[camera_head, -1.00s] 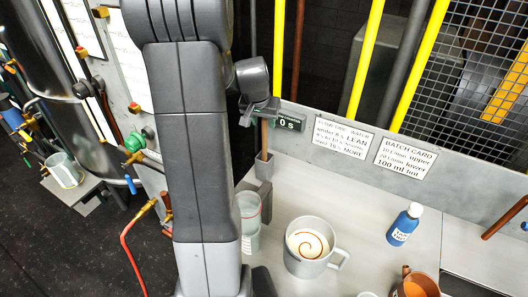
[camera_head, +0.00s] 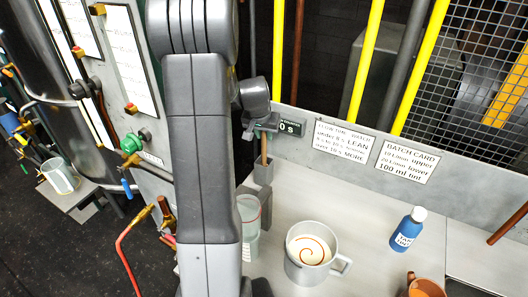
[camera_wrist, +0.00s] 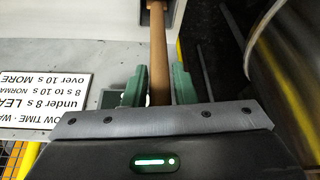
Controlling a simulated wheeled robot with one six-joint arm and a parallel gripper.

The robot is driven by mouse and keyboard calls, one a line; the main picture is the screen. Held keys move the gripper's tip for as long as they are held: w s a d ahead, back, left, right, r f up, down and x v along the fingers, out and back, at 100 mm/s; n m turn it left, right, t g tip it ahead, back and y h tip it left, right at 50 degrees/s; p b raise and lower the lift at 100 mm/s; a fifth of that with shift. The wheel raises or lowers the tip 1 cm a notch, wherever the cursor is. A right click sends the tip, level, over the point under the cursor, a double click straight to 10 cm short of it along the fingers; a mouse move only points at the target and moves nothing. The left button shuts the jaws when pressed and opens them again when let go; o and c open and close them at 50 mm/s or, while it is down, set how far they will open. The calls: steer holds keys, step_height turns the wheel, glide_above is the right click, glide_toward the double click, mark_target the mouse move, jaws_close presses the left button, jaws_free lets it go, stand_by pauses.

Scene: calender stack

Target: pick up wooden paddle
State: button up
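The wooden paddle (camera_head: 264,148) shows as a thin brown upright shaft in a grey square holder (camera_head: 263,173) at the back left of the bench. Its lower part is hidden in the holder. My gripper (camera_head: 265,125) is around the upper shaft. In the wrist view the brown shaft (camera_wrist: 158,50) runs between the two green fingers of my gripper (camera_wrist: 158,87). A gap shows on the left of the shaft and a narrower one on the right, so the fingers look open.
A clear beaker (camera_head: 249,215) stands just in front of the holder. A grey mug (camera_head: 305,268) with a swirl in pale liquid, a blue bottle (camera_head: 407,230) and an orange cup (camera_head: 425,288) stand to the right. A back panel with signs (camera_head: 340,142) rises behind.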

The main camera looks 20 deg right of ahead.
jaws_close()
steer(key=shift+r, duration=0.15)
